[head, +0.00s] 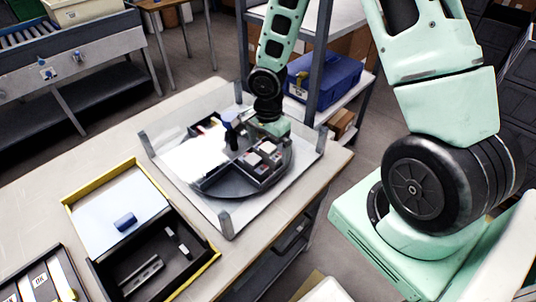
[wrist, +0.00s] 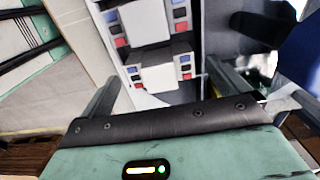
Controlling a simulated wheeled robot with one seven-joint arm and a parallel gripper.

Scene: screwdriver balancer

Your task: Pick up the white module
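In the wrist view, a white module (wrist: 158,76) with red and blue connector blocks at its ends lies between the two fingers of my gripper (wrist: 164,84). The fingers are apart, one on each side; I cannot tell whether they touch it. A similar white module (wrist: 136,22) lies just beyond it. In the head view, my gripper (head: 272,128) is low over the back right of the round dark tray (head: 228,187). Small white modules (head: 268,147) sit in its compartments there. The gripper's fingers are mostly hidden in the head view.
A dark blue upright object (head: 230,127) stands close to the left of my gripper. Clear-walled panels with grey corner posts (head: 225,222) surround the round tray.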

